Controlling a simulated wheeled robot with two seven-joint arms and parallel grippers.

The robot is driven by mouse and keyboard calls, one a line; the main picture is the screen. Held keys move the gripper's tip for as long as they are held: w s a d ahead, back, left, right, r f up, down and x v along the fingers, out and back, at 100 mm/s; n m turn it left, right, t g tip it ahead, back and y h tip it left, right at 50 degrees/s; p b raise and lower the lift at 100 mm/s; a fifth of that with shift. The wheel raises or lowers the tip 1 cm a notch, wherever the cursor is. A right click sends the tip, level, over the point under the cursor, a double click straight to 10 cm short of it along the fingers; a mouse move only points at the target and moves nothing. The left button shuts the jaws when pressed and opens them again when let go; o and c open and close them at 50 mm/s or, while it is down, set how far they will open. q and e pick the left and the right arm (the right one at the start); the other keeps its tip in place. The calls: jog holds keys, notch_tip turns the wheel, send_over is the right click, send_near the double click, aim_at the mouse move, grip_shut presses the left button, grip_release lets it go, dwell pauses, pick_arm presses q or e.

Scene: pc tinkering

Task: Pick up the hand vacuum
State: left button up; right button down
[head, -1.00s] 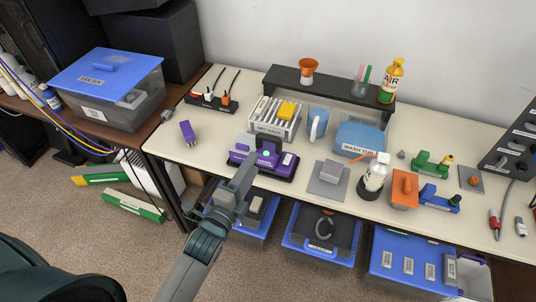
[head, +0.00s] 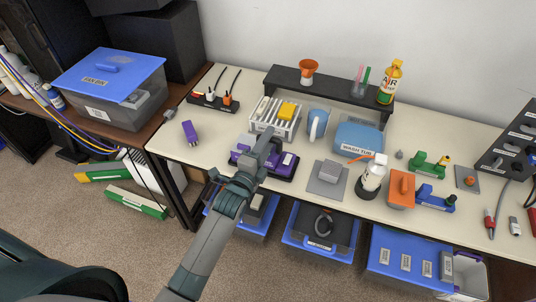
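The hand vacuum (head: 287,162) appears to be the purple-and-black device lying on a dark base on the cream table, left of centre. My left gripper (head: 264,146) reaches in from below and is over the device, covering its middle and its label. Whether the fingers touch it, and how far apart they are, I cannot tell. My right gripper is not in view.
A white rack (head: 275,118) with a yellow sponge stands just behind, and a blue-grey pitcher (head: 316,130) to its right. A small purple part (head: 189,132) lies to the left. A grey pad (head: 327,188) and a white bottle (head: 373,176) are to the right.

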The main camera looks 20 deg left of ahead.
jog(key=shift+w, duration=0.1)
